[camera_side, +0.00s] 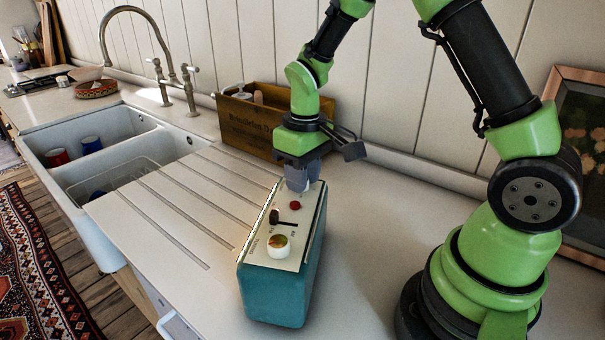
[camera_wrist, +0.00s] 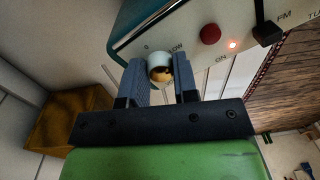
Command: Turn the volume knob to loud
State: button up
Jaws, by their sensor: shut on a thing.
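A teal radio (camera_side: 275,300) with a cream control panel stands on the white counter. My gripper (camera_side: 297,184) points down at the far end of its top. In the wrist view, my gripper (camera_wrist: 159,78) is closed around a white knob (camera_wrist: 158,60) with a gold-brown face, one finger on each side. Small markings like "0" and "LOW" are beside this knob. The side view hides the knob behind the fingers. Which way its pointer faces is not clear. A second white knob (camera_side: 279,245) sits at the near end of the panel.
A red button (camera_side: 295,205) and a black lever (camera_side: 280,217) lie between the two knobs. A small light (camera_wrist: 232,44) glows near "ON". A wooden crate (camera_side: 245,125) stands behind. The sink (camera_side: 60,190) is at left; the ribbed drainboard (camera_side: 175,205) is clear.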

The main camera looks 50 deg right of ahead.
jog(key=m, duration=1.3)
jog(key=shift+a+m+t, duration=0.1)
jog(key=shift+m+t, duration=0.2)
jog(key=shift+m, duration=0.1)
jog(key=m, duration=0.6)
jog(key=shift+h, duration=0.4)
jog(key=m, duration=0.6)
jog(key=shift+m, duration=0.3)
jog(key=o, duration=0.9)
